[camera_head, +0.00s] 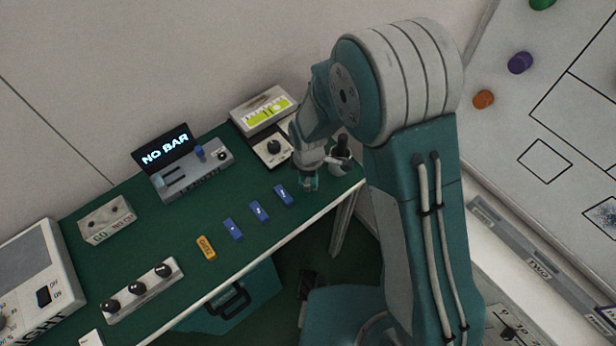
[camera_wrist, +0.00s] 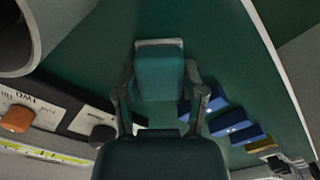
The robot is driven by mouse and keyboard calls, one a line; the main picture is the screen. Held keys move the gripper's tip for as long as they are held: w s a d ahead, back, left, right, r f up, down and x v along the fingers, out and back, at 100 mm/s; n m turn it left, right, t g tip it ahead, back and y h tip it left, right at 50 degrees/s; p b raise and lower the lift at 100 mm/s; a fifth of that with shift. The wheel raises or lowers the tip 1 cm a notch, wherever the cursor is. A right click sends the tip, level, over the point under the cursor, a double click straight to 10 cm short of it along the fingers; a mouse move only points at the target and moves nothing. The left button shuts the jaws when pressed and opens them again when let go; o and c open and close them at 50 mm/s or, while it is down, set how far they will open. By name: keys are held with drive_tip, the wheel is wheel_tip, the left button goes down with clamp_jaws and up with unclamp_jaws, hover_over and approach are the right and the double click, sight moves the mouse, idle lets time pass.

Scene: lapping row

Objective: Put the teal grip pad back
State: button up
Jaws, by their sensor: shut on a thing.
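The teal grip pad (camera_wrist: 160,77) sits between the two fingers of my gripper (camera_wrist: 162,92) in the wrist view. It is a teal block with a pale grey strip along its far edge. My gripper (camera_head: 308,172) is shut on it, low over the right end of the green table (camera_head: 150,237) in the head view. There the pad (camera_head: 308,184) is small and partly hidden by the gripper. I cannot tell whether its underside touches the table.
Several blue blocks (camera_head: 259,211) and a yellow block (camera_head: 206,247) lie in a row along the front edge. A grey cup-like holder (camera_head: 340,160) stands close right of the gripper. A "NO BAR" display device (camera_head: 165,152) and a dial box (camera_head: 272,148) stand behind.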

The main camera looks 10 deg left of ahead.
drive_tip(key=o, duration=1)
drive_tip(key=d+r+m+t, duration=0.1)
drive_tip(key=d+r+m, duration=0.15)
drive_tip(key=r, duration=0.65)
drive_tip(key=d+r+m, duration=0.1)
drive_tip(key=d+r, duration=0.2)
drive_tip(key=r, duration=0.7)
drive_tip(key=s+d+r+m+t, duration=0.1)
drive_tip(key=s+d+r+m, duration=0.3)
drive_tip(key=d+m, duration=0.1)
drive_tip(key=s+d+r+m+t, duration=0.2)
drive_tip(key=s+d+r+m, duration=0.2)
drive_tip(key=d, duration=0.3)
drive_tip(key=s+d+r+m+t, duration=0.1)
drive_tip(key=s+d+r+m, duration=0.3)
drive_tip(key=s+d+m, duration=0.2)
drive_tip(key=shift+s+d+r+m+t, duration=0.1)
drive_tip(key=shift+d+r+m+t, duration=0.2)
drive_tip(key=shift+r, duration=0.1)
